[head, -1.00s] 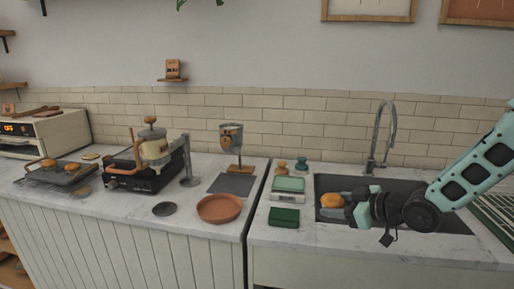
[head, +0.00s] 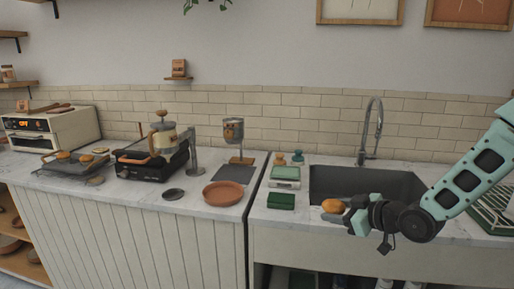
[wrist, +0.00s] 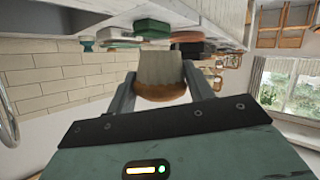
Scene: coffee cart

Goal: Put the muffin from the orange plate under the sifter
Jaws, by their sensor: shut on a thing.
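My gripper (head: 345,207) is shut on the muffin (head: 333,205), which has an orange-brown top. In the wrist view the muffin (wrist: 160,78) sits between both fingers, with its pale side outward. In the head view it is held in front of the sink. The orange plate (head: 223,194) is empty on the left counter, well to the left of my gripper. The sifter (head: 233,133) stands behind the plate on a wooden base, above a dark grey mat (head: 235,174). The mat looks bare.
A green box (head: 281,201), a scale (head: 286,177) and small stampers (head: 289,158) stand between the sink (head: 370,183) and the plate. A small dark dish (head: 173,195) and a press on a black burner (head: 145,165) are left of the plate. A faucet (head: 371,130) rises behind the sink.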

